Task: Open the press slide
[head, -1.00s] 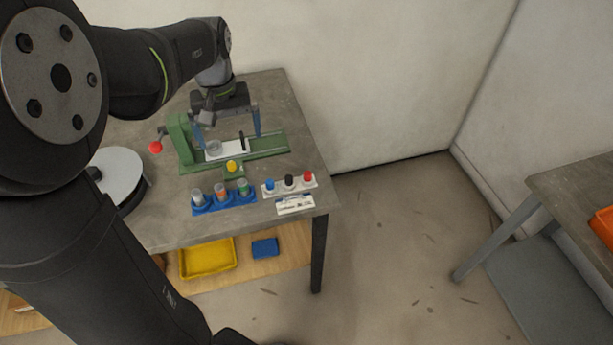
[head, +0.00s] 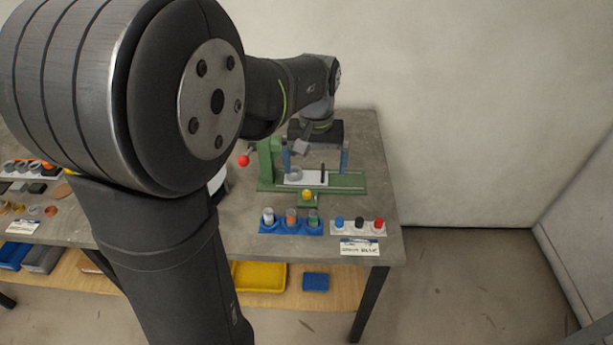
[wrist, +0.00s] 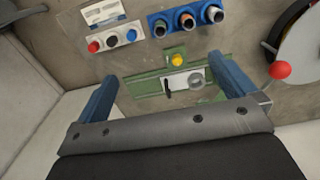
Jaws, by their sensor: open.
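The green press (head: 268,163) stands on the grey table, with a lever ending in a red ball (head: 244,160) at its left. Its white slide plate (head: 306,179) lies on the green base and carries a grey ring (head: 295,174) and an upright black handle (head: 323,174). A yellow knob (head: 306,195) sits at the front. In the wrist view the slide plate (wrist: 178,82), black handle (wrist: 168,86) and red ball (wrist: 279,70) show between and beside the fingers. My gripper (head: 315,158) is open and empty above the press, its blue fingers on either side of the slide area.
A blue holder (head: 290,228) with several cups and a white holder (head: 358,230) with blue, black and red caps stand in front of the press. A white label card (head: 360,248) lies at the front edge. A yellow tray (head: 259,276) sits on the shelf below.

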